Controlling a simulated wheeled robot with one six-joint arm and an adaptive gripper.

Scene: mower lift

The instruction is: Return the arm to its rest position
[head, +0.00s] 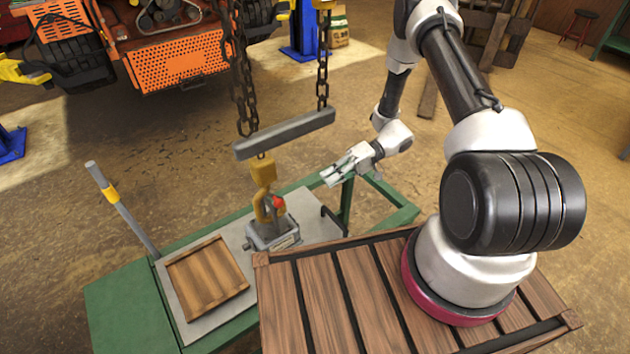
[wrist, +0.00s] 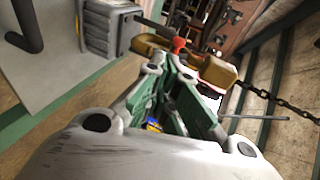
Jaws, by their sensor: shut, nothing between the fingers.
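My gripper (head: 327,178) shows in the head view right of centre, to the right of the yellow hook (head: 264,185) and below the right end of the grey lifting beam (head: 285,134). Its fingers are closed together with nothing between them, apart from the hook and beam. My arm reaches back over the far side of the slatted wooden platform and bends down to the gripper. In the wrist view my gripper (wrist: 172,66) has its green-sided fingers pointing towards the hook (wrist: 212,72) and its red part (wrist: 179,44).
A grey metal block (head: 273,232) stands under the hook on a green-framed table (head: 120,305). A wooden tray (head: 207,278) and an upright grey lever (head: 122,210) are at left. Chains (head: 322,75) hang above the beam. An orange mower (head: 180,70) stands behind. Floor at right is open.

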